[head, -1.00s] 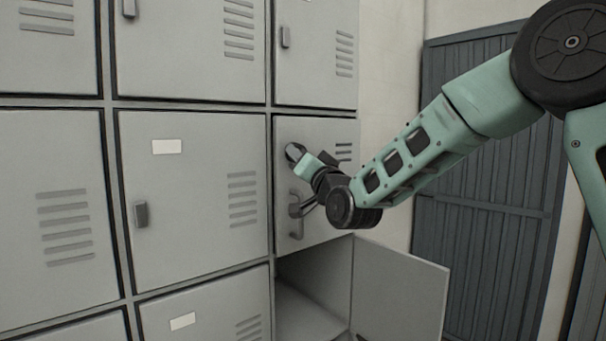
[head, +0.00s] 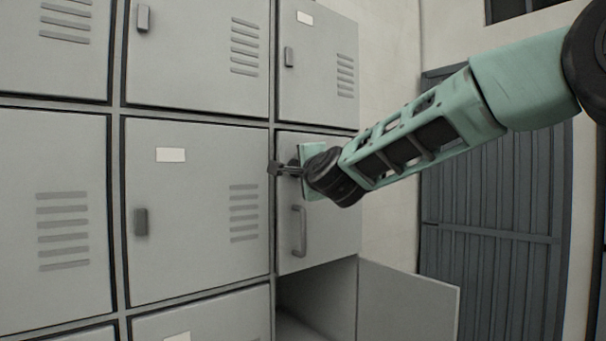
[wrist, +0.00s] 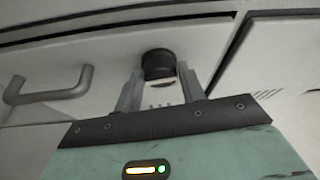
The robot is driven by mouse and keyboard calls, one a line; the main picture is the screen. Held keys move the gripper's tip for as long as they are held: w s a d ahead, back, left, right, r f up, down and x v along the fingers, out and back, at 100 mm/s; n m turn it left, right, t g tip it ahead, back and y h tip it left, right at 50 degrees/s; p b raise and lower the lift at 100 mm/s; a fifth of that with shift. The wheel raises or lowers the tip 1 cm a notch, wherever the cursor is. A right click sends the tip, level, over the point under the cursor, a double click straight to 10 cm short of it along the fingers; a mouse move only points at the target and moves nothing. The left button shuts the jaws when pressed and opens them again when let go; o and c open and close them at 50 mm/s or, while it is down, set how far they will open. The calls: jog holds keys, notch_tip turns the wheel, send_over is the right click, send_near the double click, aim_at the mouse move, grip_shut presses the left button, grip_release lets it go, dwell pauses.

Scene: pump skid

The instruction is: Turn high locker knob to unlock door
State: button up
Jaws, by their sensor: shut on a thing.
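The locker door (head: 325,235) is grey, in the right column of the middle row, and looks closed. It has a bar handle (head: 299,231), which also shows at the left of the wrist view (wrist: 48,88). A round black knob (wrist: 158,62) sits on the door above the handle. My gripper (head: 283,169) is at the door's upper left, and its body hides the knob in the head view. In the wrist view my gripper's fingers (wrist: 160,84) stand on both sides of the knob, shut on it.
Below, another locker door (head: 408,303) stands wide open to the right, leaving an open compartment. Closed lockers (head: 195,220) with small latches fill the left. A dark slatted door (head: 490,220) is at the right, beyond a pale wall.

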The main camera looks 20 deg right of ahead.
jog(key=shift+r+m+g, duration=0.1)
jog(key=shift+m+g, duration=0.2)
jog(key=shift+m, duration=0.5)
jog(key=o, duration=1)
jog(key=s+b, duration=0.3)
jog(key=s, duration=1.4)
jog(key=shift+s, duration=0.2)
